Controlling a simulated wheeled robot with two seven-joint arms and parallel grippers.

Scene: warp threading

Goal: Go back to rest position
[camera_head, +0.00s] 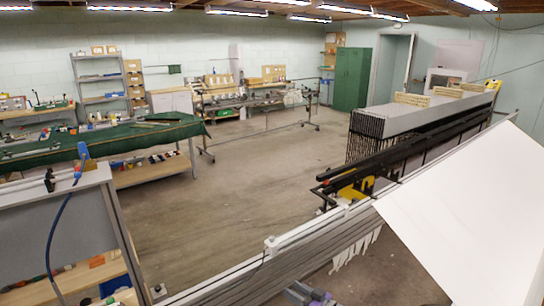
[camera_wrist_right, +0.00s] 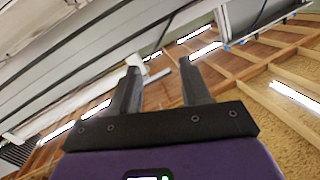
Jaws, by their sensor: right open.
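My right gripper (camera_wrist_right: 159,66) is open in the right wrist view. Its two dark fingers stand apart with nothing between them, above a purple body. In the head view, a small grey and purple part at the bottom edge (camera_head: 312,295) appears to be this gripper, mostly cut off. It is below the long grey beam (camera_head: 300,238) of the machine. In the wrist view the gripper points up toward the wooden ceiling (camera_wrist_right: 262,75), with long grey rails to the left. My left gripper is not in view.
A large white panel (camera_head: 475,215) fills the right side. A black rail with yellow parts (camera_head: 350,192) sits above the beam. A grey frame (camera_head: 70,232) with a blue cable stands at left. A green-topped table (camera_head: 100,140) is behind it. The middle floor (camera_head: 250,185) is clear.

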